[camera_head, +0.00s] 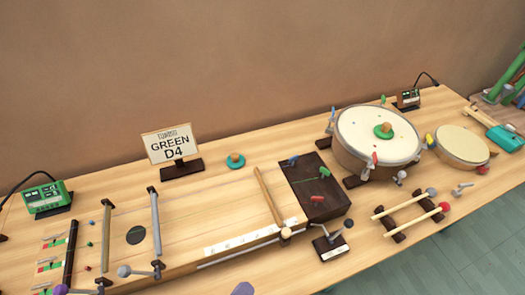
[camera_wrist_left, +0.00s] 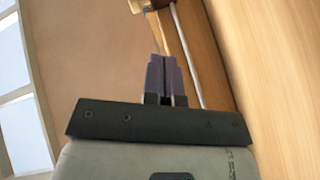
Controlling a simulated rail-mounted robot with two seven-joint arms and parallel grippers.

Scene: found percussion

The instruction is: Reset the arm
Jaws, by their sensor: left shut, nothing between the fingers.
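My left gripper (camera_wrist_left: 163,78) fills the middle of the left wrist view. Its two dark purple-grey fingers lie side by side, shut, with nothing between them. In the head view only a small purple-grey tip, apparently of my left gripper (camera_head: 243,289), shows at the bottom edge, in front of the long wooden instrument box (camera_head: 205,225). In the left wrist view a wooden edge and a pale rod lie beyond the fingertips, blurred. My right gripper is in neither view.
A sign reading "GREEN D4" (camera_head: 171,144) stands at the back of the workbench (camera_head: 110,185). A large drum (camera_head: 378,135), a smaller drum (camera_head: 462,145) and a rack with two mallets (camera_head: 412,214) are at the right. A green-framed device (camera_head: 46,197) stands left.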

